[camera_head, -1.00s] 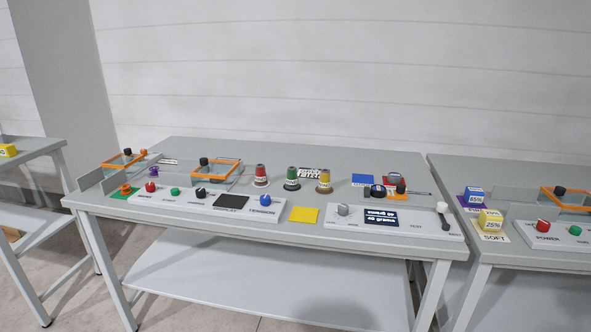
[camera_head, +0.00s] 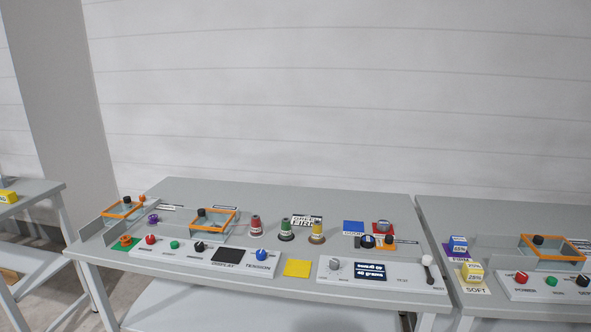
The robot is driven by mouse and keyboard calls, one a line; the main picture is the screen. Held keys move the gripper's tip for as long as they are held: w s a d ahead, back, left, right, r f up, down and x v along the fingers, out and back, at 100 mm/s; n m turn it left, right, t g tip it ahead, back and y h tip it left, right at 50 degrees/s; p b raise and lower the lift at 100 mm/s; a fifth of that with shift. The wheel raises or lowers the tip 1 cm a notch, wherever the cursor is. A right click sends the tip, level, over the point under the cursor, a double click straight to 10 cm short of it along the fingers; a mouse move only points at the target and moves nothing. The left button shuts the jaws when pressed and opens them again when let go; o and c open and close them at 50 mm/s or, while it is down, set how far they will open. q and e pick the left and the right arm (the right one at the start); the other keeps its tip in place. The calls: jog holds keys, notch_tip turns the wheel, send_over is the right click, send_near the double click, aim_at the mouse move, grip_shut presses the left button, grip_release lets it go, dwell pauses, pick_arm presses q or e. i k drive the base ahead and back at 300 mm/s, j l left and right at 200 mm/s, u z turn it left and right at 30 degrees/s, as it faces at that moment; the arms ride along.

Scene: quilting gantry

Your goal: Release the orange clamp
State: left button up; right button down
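Orange-framed pieces with dark knobs sit on the bench; I cannot tell which one is the orange clamp. One orange frame (camera_head: 229,226) stands behind the left control panel. Another orange frame (camera_head: 110,214) stands at the bench's left end. A small orange knob (camera_head: 125,239) sits on a green square at the front left. A third orange frame (camera_head: 571,248) is on the right-hand bench. Neither of my grippers shows in the view.
The grey bench (camera_head: 300,192) carries a left control panel (camera_head: 190,255), red, green and yellow spools (camera_head: 286,231), a yellow square (camera_head: 297,268) and a right panel with a screen (camera_head: 370,271). A gap separates it from the right bench. Another table (camera_head: 40,192) stands at left.

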aim_at(388, 244)
jog(key=i+l, duration=0.2)
jog(key=i+l+u, duration=0.1)
jog(key=l, duration=0.3)
jog(key=i+l, duration=0.2)
jog(key=l, duration=0.15)
jog(key=i+l, duration=0.2)
jog(key=l+u, duration=0.05)
jog(key=l, duration=0.05)
